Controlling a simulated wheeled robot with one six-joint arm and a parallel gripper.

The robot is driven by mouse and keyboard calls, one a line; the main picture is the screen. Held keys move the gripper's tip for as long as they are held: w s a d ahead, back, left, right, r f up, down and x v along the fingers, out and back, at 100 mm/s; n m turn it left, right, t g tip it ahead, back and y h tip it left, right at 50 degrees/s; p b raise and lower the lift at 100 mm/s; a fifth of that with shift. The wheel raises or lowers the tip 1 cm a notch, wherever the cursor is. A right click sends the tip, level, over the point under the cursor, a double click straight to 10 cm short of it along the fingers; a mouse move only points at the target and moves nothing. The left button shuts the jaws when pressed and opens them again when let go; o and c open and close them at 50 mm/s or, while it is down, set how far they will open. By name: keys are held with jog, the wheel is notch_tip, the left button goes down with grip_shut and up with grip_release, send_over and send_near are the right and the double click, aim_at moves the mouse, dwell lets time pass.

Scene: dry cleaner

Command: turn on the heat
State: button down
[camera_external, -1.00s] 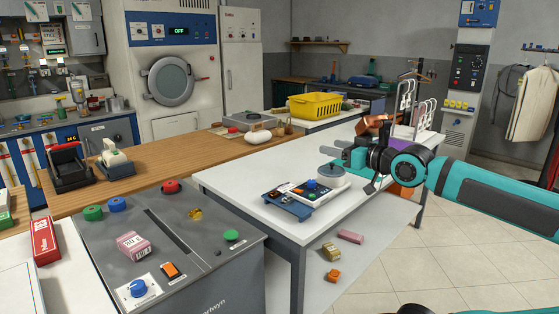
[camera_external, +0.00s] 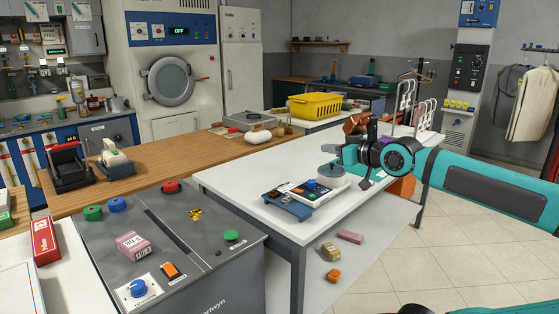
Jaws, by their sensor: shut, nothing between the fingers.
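A grey machine (camera_external: 180,215) stands at the front left. Its top carries an orange rocker switch (camera_external: 173,271), a blue knob (camera_external: 138,288) on a white plate, a red button (camera_external: 171,186) and a green button (camera_external: 231,236). The small labels are too blurred to read, so I cannot tell which control is for heat.
A pink box (camera_external: 133,245) lies on the machine top. A red box (camera_external: 46,240) lies left of it. A yellow basket (camera_external: 315,106) stands behind. Tiled floor at right is open.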

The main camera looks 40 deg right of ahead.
jog(key=w+d+f+g, duration=0.8)
jog(key=w+d+f, duration=0.2)
jog(key=w+d, duration=0.1)
jog(key=shift+w+d+f+y, duration=0.2)
jog(key=shift+w+d+y, duration=0.1)
jog(key=shift+w, duration=0.6)
jog(key=shift+f, duration=0.1)
send_over(299, 190)
jog(key=s, duration=0.2)
notch_tip(299, 190, down, 8)
jog(key=shift+a+f, duration=0.1)
jog(key=shift+a, duration=0.05)
jog(key=shift+s+f, duration=0.15)
jog(key=shift+f, duration=0.4)
jog(key=shift+s+f, duration=0.15)
jog(key=shift+f, duration=0.35)
jog(key=shift+s+f, duration=0.1)
jog(key=shift+f, duration=0.6)
